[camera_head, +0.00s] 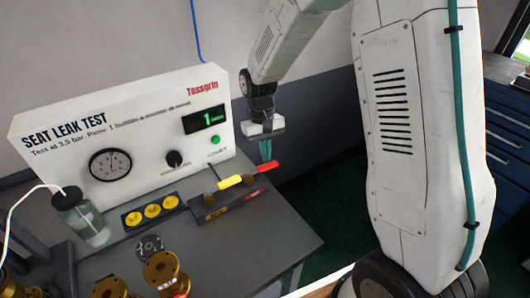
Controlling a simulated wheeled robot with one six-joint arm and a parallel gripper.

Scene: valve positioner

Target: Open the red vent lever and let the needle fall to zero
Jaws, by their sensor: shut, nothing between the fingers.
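The red vent lever (268,166) lies at the right end of a dark block (213,207) on the bench, pointing to the right. My gripper (265,158) points down with its teal fingers together and empty, right at the red lever's outer end. I cannot tell whether the fingertips touch it. A round dial gauge (110,164) is on the white seat leak test panel (150,110). Its needle is too small to read.
A yellow lever (229,182) sits just left of the red one. A green display (205,119) reads 1. A glass jar (80,217), yellow cups (152,211) and brass parts (164,270) stand to the left. The bench's right front (265,235) is clear.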

